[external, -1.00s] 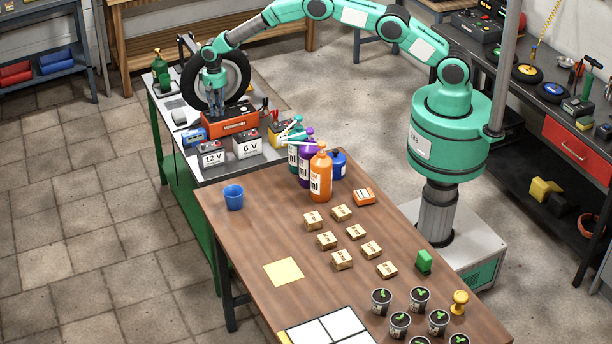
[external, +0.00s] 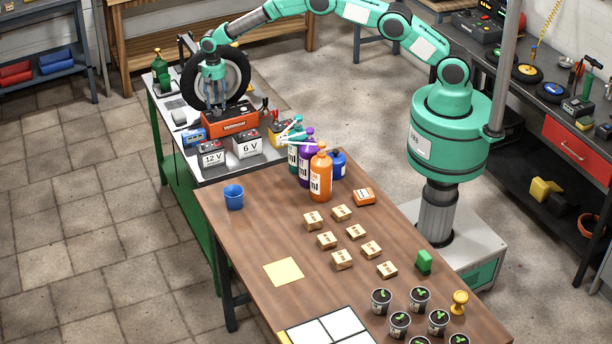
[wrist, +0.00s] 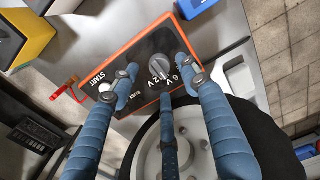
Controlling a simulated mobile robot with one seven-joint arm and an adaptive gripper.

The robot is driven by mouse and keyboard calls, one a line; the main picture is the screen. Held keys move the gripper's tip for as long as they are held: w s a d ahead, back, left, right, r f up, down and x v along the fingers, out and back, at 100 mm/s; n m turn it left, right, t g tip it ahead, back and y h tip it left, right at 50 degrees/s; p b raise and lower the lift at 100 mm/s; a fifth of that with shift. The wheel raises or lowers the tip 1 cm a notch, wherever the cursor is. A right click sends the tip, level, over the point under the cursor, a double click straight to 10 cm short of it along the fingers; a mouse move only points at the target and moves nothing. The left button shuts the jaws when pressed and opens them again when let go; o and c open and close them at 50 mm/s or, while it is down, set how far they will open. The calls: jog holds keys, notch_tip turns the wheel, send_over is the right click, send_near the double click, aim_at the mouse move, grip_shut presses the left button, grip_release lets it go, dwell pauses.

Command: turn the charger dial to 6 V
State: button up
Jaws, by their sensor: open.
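The orange charger (external: 230,124) stands on the metal workbench, behind the 6 V battery (external: 247,145) and 12 V battery (external: 211,155). In the wrist view the charger's dark top panel (wrist: 128,86) carries a grey round dial (wrist: 159,68) with white voltage markings beside it. Which marking the dial points at is too small to tell surely. My gripper (external: 213,100) is above the charger, fingers down. In the wrist view its blue fingers (wrist: 159,84) are spread, with the dial between and beyond the tips, apart from them. Nothing is held.
A wheel with a black tyre (external: 243,75) stands close behind my gripper. Red clamps (wrist: 67,89) lie beside the charger. Bottles, including an orange one (external: 320,174), stand at the near wooden table's (external: 225,220) far end. Air above the charger's near side looks free.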

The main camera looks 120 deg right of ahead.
notch_tip(320, 180, up, 8)
dwell(0.4)
dwell(0.3)
